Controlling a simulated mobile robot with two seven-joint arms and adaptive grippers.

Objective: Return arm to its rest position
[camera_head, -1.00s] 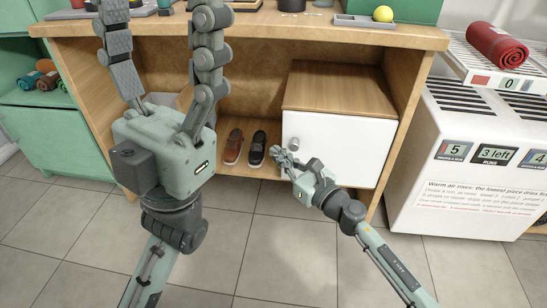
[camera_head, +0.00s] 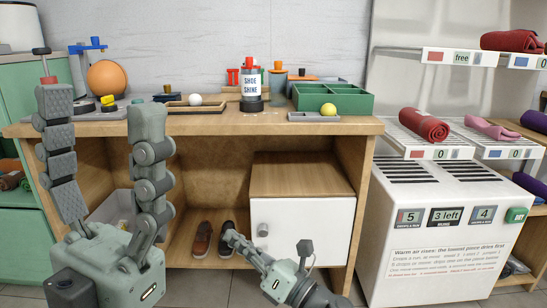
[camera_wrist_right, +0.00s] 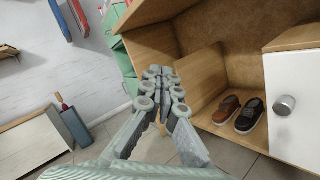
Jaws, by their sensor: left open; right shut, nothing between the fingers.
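My right gripper (camera_head: 232,238) is low in front of the wooden bench, just left of the white door, its tips overlapping the dark shoe in the head view. Its fingers are together and hold nothing; they also show in the right wrist view (camera_wrist_right: 165,85), pointing toward the bench's side and apart from the shoes. My left gripper (camera_head: 98,85) is large and near the camera at the left, pointing up, its two fingers spread and empty in front of the bench.
A brown shoe (camera_head: 202,239) and a dark shoe (camera_head: 227,246) stand in the bench's lower opening, beside the white door (camera_head: 300,231) with a round knob. The bench top (camera_head: 230,127) holds a shoe shine bottle (camera_head: 251,88) and trays. A white dryer (camera_head: 440,235) stands right.

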